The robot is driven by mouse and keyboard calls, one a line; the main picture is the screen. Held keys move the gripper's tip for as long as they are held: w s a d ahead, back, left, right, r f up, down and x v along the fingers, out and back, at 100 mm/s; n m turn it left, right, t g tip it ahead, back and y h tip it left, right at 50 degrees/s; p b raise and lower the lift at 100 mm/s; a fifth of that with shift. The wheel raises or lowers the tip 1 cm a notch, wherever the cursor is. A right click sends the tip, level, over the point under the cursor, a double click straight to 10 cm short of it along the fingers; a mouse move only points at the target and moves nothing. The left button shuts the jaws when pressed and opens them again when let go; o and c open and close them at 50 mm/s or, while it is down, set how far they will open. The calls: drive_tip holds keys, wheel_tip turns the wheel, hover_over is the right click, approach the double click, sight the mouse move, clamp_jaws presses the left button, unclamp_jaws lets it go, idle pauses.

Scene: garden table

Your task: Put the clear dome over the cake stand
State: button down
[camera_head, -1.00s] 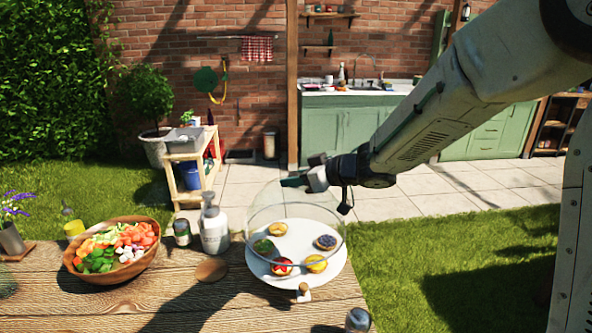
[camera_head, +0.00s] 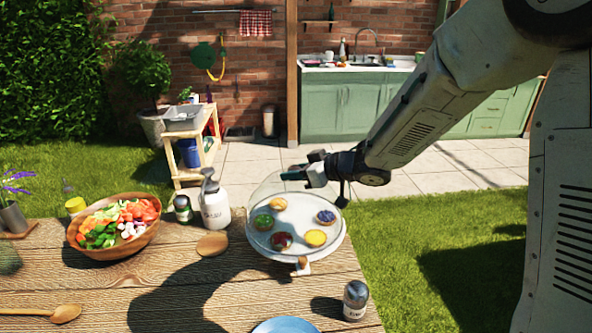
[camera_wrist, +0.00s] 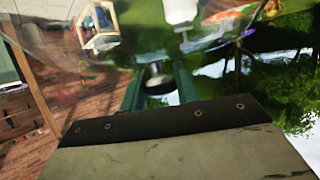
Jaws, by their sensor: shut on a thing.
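The cake stand (camera_head: 260,254) stands at the right end of the wooden table, with a pale round plate holding several small tarts. The clear dome (camera_head: 268,184) is upright over the plate, and the tarts show through it. Its rim appears close to the plate's edge; I cannot tell whether it touches. My gripper (camera_head: 300,174) is shut on the dome's knob at the top. In the wrist view, the green fingers hold the round knob (camera_wrist: 156,82), and the see-through dome spreads beyond it. The rim's contact with the plate is not clear there.
A white pump bottle (camera_head: 214,208), a small jar (camera_head: 183,209) and a wooden salad bowl (camera_head: 112,240) stand left of the stand. A shaker (camera_head: 355,300) and a blue plate (camera_head: 285,326) are nearer. Lawn lies right of the table.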

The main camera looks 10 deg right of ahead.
drive_tip(key=shift+f, duration=0.4)
idle(0.5)
drive_tip(key=c, duration=1)
unclamp_jaws()
drive_tip(key=shift+o, duration=0.2)
drive_tip(key=shift+v, duration=3.9)
